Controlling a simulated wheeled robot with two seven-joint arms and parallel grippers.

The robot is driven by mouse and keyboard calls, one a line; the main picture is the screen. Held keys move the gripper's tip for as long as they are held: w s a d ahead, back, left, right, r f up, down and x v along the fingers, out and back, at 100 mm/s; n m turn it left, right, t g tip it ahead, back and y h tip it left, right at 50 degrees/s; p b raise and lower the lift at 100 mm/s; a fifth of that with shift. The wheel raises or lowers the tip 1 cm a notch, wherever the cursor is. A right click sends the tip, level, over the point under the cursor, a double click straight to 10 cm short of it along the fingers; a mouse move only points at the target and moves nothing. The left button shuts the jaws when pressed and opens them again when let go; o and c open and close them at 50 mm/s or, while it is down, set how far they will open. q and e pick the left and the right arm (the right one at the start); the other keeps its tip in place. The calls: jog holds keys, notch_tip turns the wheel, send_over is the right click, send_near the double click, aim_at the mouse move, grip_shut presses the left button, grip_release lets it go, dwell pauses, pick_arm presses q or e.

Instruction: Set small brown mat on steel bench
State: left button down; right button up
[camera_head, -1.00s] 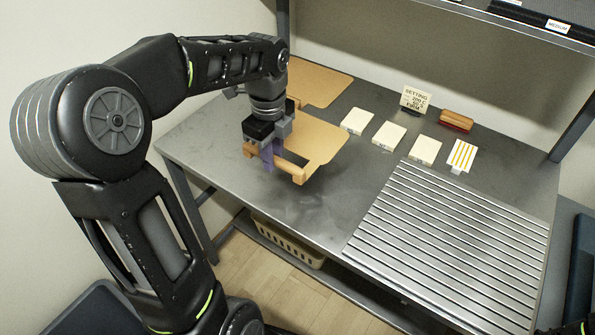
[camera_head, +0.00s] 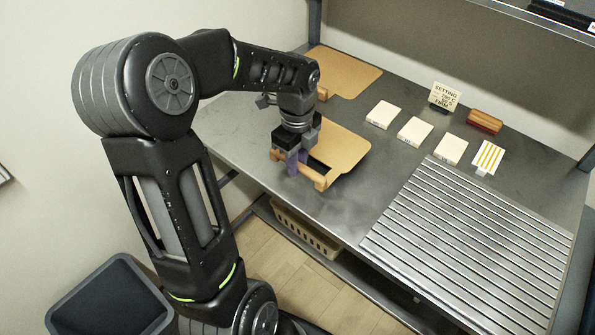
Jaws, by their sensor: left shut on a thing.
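The small brown mat (camera_head: 342,148) is a flat tan sheet with a wooden bar handle (camera_head: 313,178) along its front side. It is at the left part of the steel bench (camera_head: 255,110). My left gripper (camera_head: 294,166) points down and is shut on the handle bar, with purplish fingers around it. The gripper and wrist hide part of the mat's left side. I cannot tell whether the mat touches the bench or is just above it. My right gripper is out of view.
A larger tan mat (camera_head: 345,75) lies behind. Several cream blocks (camera_head: 416,130), a setting card (camera_head: 444,97), a red-brown block (camera_head: 485,121) and a striped card (camera_head: 488,158) stand along the back. A ribbed metal plate (camera_head: 470,230) covers the right front. A basket (camera_head: 304,232) sits below.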

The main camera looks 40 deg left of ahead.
aim_at(297, 183)
pick_arm(q)
jog(key=shift+f, duration=1.85)
jog(key=shift+f, duration=0.25)
jog(key=c, duration=1.3)
grip_release()
jog(key=shift+r, duration=0.1)
notch_tip(297, 183, up, 12)
jog(key=shift+r, duration=0.15)
